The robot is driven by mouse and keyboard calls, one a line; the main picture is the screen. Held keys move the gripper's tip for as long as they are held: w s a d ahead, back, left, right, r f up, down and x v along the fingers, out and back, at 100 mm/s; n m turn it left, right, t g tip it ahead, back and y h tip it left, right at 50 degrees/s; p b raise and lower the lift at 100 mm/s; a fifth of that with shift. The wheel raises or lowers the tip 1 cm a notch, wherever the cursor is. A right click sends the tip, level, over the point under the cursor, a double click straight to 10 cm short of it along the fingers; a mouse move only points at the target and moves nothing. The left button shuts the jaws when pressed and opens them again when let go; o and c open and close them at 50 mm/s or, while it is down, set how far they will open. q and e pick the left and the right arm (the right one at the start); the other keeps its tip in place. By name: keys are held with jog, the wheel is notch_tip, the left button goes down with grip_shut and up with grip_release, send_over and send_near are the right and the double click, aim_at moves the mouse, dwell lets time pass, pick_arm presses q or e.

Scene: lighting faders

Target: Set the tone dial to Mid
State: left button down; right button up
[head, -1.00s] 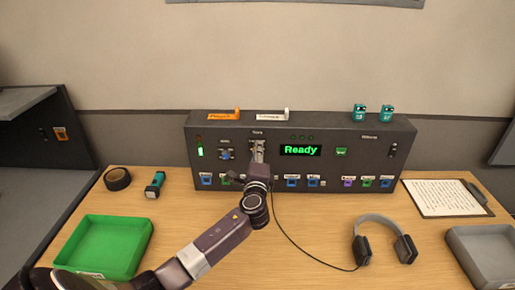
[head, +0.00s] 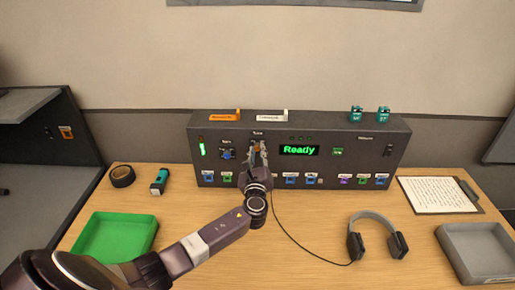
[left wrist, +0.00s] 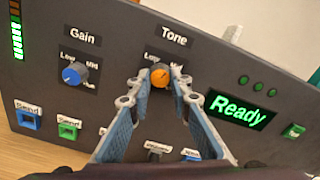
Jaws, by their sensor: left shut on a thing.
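The tone dial (left wrist: 160,76) is an orange knob under the "Tone" label on the dark console (left wrist: 205,65). "Low" shows at its upper left and "Mid" at its upper right; the right finger covers what is below that. I cannot make out where its pointer stands. My left gripper (left wrist: 160,80) has its two blue-padded fingers on either side of the knob, shut on it. In the head view the left gripper (head: 258,153) is at the console's front face and hides the dial. My right gripper is not in view.
A blue gain dial (left wrist: 73,74) sits left of the tone dial. A green "Ready" display (head: 299,150) is to the right, with a row of buttons below. Headphones (head: 375,238), a green tray (head: 115,240) and a grey tray (head: 478,255) are on the table.

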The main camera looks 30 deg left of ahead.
pick_arm(q)
jog(key=m+p, duration=0.2)
jog(key=m, duration=0.2)
jog(key=shift+s+f, duration=0.1)
jog(key=shift+f, duration=0.05)
jog(key=shift+m, duration=0.3)
jog(key=shift+f, duration=0.15)
jog(key=c, duration=2.1)
grip_release()
jog(key=o, duration=0.3)
jog(key=shift+o, duration=0.2)
jog(key=shift+r, duration=0.2)
jog(key=v, duration=1.2)
